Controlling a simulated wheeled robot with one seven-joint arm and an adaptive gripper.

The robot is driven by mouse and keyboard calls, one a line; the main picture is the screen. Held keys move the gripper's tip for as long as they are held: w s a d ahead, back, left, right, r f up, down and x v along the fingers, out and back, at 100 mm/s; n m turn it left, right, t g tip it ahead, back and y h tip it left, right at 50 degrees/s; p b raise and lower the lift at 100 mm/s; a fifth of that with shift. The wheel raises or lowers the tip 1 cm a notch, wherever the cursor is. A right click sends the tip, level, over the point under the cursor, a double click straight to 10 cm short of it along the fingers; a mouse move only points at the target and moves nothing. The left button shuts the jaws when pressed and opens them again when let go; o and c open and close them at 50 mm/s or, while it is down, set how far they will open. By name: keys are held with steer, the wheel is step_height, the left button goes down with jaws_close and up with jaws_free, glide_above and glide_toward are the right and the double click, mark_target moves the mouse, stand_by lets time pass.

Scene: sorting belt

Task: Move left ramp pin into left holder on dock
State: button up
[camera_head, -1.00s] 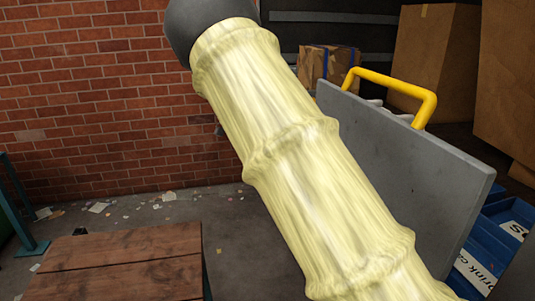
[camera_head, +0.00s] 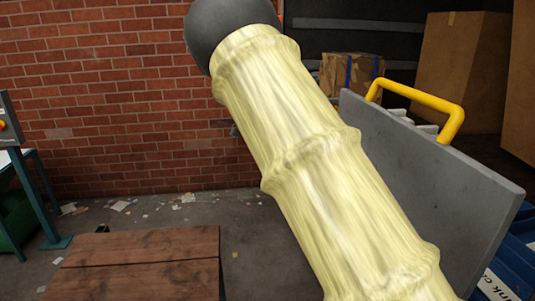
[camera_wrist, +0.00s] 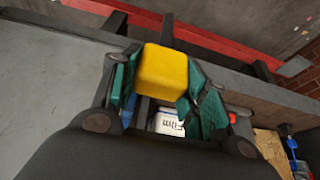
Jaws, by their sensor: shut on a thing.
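My gripper (camera_wrist: 164,88) shows in the wrist view, with its green-padded fingers shut on a yellow block-shaped piece, which I take to be the left ramp pin (camera_wrist: 165,68). The piece stands up between the fingers, and its lower part is hidden. In the head view my pale-yellow sleeved arm fills the middle, and the gripper is out of the picture. I cannot make out the left holder or the dock for certain in either view.
A grey panel (camera_head: 430,170) with a yellow handle (camera_head: 425,97) stands right of my arm. A wooden-topped platform (camera_head: 140,262) is at lower left. Floor before the brick wall (camera_head: 110,100) is open, with scattered litter.

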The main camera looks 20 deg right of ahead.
steer(key=shift+r+p, duration=3.2)
steer(key=shift+r, duration=1.85)
steer(key=shift+f, duration=0.15)
